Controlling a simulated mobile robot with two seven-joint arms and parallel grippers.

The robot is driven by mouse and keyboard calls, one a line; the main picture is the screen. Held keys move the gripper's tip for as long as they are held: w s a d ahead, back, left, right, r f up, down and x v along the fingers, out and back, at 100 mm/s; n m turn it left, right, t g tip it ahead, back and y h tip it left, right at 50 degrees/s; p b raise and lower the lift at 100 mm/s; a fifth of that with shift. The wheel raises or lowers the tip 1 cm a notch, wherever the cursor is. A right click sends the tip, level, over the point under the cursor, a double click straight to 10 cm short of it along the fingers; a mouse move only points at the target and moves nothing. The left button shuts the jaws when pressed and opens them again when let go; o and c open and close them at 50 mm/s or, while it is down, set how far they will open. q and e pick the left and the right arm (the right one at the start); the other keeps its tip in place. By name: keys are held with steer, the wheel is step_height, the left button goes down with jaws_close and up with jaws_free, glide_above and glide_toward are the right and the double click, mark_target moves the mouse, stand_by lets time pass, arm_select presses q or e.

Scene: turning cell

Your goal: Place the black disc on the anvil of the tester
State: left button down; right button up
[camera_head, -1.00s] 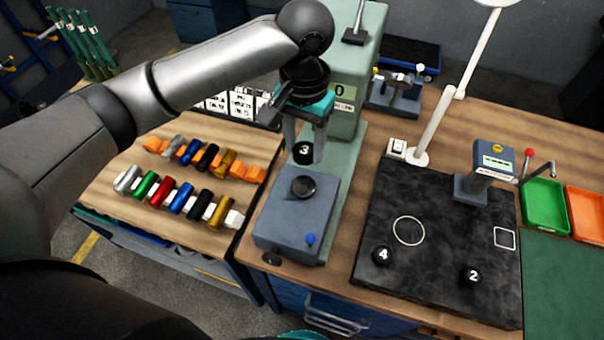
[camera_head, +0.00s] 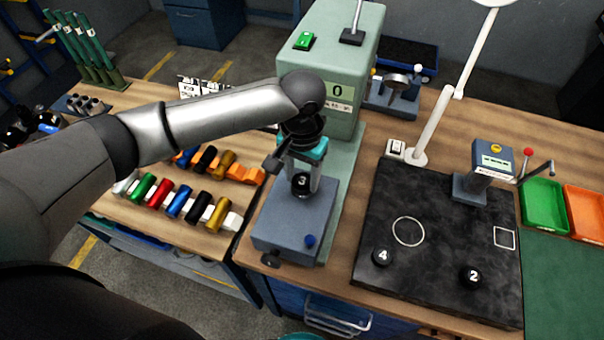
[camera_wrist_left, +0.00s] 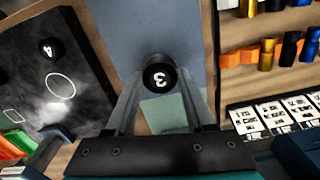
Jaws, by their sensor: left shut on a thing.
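My left gripper (camera_head: 302,178) points down over the grey block (camera_head: 275,225) at the front of the green tester (camera_head: 322,60). It is shut on the black disc (camera_head: 301,183) marked 3, which also shows between the fingers in the left wrist view (camera_wrist_left: 159,77). The disc is in line with the spot of the round black anvil, which is hidden behind the disc and fingers. I cannot tell whether the disc touches it. My right gripper is not in view.
Black discs marked 4 (camera_head: 382,256) and 2 (camera_head: 471,275) lie on the dark stone plate (camera_head: 430,200) to the right. A lamp arm (camera_head: 435,125) rises behind the plate.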

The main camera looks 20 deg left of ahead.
mark_target(302, 181)
arm_select(q)
steer(key=shift+c, duration=1.3)
jaws_free()
steer(key=shift+f, duration=0.1)
step_height(302, 181, up, 12)
